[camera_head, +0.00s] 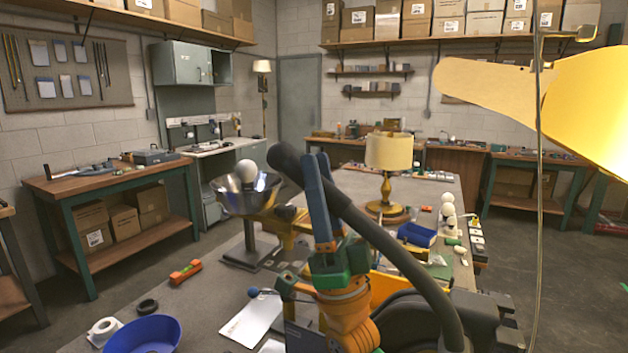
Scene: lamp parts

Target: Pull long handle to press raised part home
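A long dark handle (388,240) with a thick rounded end runs diagonally from upper left to lower right in the middle of the view. My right gripper (318,168) has blue fingers, with green and orange parts below them. Its fingers are at the upper part of the handle and overlap it in the picture. I cannot tell whether they are closed around the handle or just beside it. Yellow metal parts (290,226) show behind the gripper. The raised part cannot be made out; the arm and handle cover much of this area. My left gripper is not in view.
On the grey bench stand a metal bowl (232,198) on a stand with a white bulb, a brass lamp (390,152), a blue tray (417,235) and several white bulbs (447,210). A blue bowl (145,336) is at front left. A large yellow shape (590,100) blocks the upper right.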

